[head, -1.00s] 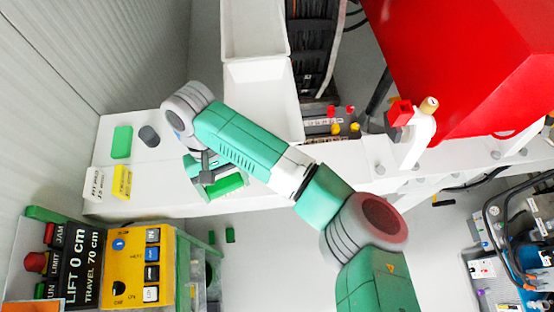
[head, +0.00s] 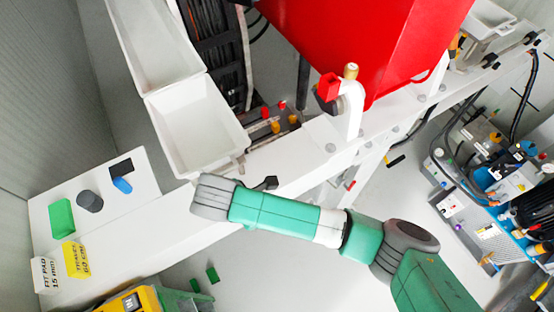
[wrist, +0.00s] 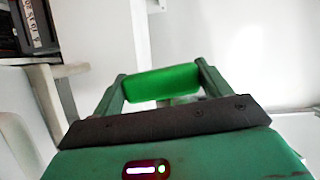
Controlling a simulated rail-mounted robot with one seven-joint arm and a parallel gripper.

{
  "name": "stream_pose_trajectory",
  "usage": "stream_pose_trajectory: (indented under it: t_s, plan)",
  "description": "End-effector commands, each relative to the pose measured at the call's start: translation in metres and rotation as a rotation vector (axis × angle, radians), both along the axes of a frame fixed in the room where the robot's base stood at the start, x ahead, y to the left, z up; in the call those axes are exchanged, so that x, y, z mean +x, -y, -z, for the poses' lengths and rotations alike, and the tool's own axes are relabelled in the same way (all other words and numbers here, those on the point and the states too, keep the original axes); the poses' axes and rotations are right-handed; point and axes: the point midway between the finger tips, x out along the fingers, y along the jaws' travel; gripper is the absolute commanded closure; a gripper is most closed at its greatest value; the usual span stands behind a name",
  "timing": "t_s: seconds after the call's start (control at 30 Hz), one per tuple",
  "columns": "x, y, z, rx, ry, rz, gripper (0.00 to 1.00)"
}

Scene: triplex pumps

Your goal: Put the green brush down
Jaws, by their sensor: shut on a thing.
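In the wrist view, my gripper (wrist: 161,75) is shut on the green brush (wrist: 163,84). It shows as a bright green block held crosswise between the two fingers. A pale surface lies beyond it, and I cannot tell whether the brush touches anything. In the head view my arm reaches left over the white bench (head: 155,240), and its wrist end hides the gripper and the brush.
On the bench's left end are a green block (head: 62,217), a grey cylinder (head: 89,202), a blue piece (head: 122,185) by a dark square, a yellow block (head: 76,259) and a white labelled block (head: 44,275). White trays (head: 195,125) and a red housing (head: 365,40) stand behind.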

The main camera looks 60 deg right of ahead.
Motion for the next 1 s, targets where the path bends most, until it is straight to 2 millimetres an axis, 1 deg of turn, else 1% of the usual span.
stream_pose_trajectory:
  t_s: [0.03,0.1,0.23,0.3,0.5,0.57,0.67,0.77,0.9,1.0]
  plan:
    - [-0.012,0.011,0.004,0.009,0.006,-0.053,0.46]
    - [-0.025,0.026,0.001,0.008,0.008,-0.130,0.46]
    - [-0.046,0.047,-0.006,0.005,0.005,-0.218,0.46]
    - [-0.052,0.052,-0.008,0.004,0.004,-0.241,0.46]
    - [-0.058,0.058,-0.011,0.001,-0.001,-0.261,0.46]
    - [-0.057,0.060,-0.011,0.000,-0.003,-0.262,0.46]
    - [-0.048,0.078,-0.009,-0.003,-0.007,-0.263,0.46]
    - [-0.034,0.107,-0.010,-0.004,-0.007,-0.262,0.46]
    - [-0.014,0.148,-0.004,-0.003,-0.007,-0.262,0.46]
    - [-0.001,0.174,0.000,-0.003,-0.007,-0.262,0.46]
